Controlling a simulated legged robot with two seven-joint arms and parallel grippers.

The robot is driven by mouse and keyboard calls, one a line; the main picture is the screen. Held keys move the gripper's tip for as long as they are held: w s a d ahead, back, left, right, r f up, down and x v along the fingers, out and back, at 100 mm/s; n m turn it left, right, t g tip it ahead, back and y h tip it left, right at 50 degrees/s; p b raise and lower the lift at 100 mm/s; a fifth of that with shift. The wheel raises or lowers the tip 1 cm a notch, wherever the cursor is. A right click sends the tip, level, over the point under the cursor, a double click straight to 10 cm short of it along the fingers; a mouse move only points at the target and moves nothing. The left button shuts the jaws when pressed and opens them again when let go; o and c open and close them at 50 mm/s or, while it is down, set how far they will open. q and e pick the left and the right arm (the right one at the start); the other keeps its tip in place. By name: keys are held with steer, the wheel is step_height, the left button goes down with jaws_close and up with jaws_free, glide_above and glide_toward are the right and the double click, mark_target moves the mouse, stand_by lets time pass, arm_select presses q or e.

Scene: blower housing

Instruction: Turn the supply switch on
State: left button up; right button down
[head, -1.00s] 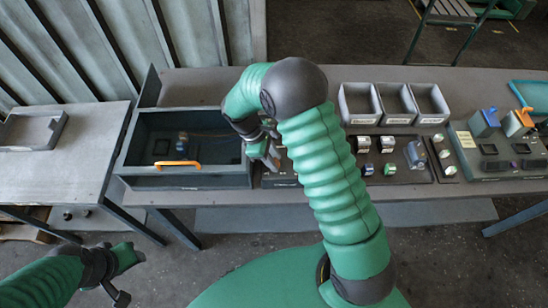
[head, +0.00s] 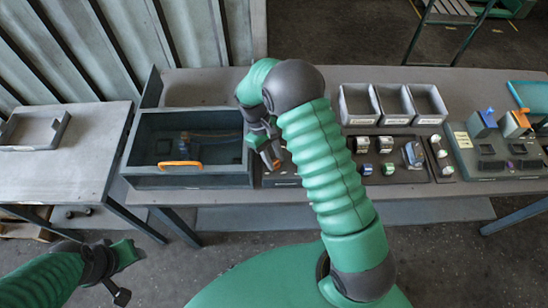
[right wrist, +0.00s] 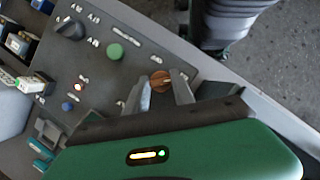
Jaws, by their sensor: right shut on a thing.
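In the right wrist view, an orange-brown rotary switch (right wrist: 160,81) sits on a dark grey control panel (right wrist: 115,22). My right gripper (right wrist: 159,88) has its two fingers on either side of this knob and is shut on it. The label beside the knob is too blurred to read. In the head view my right gripper (head: 269,155) reaches down to the panel, just right of the open bin, and its own arm hides much of the panel. My left gripper (head: 122,272) hangs at the lower left, away from the tables, and its jaws are unclear.
The panel also has a black selector (right wrist: 69,28), a green button (right wrist: 115,51) and a small orange lamp (right wrist: 79,86). A dark bin (head: 190,181) with an orange handle (head: 180,164) adjoins on the left. Grey trays (head: 393,104) and small parts lie to the right.

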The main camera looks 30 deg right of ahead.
steer(key=shift+w+r, duration=0.1)
steer(key=shift+w, duration=0.15)
steer(key=c, duration=1.3)
jaws_free()
steer(key=shift+o, duration=1.1)
steer(key=b+v, duration=0.2)
steer(key=v, duration=1.4)
steer(key=shift+w+r, duration=0.15)
steer(key=shift+w, duration=0.2)
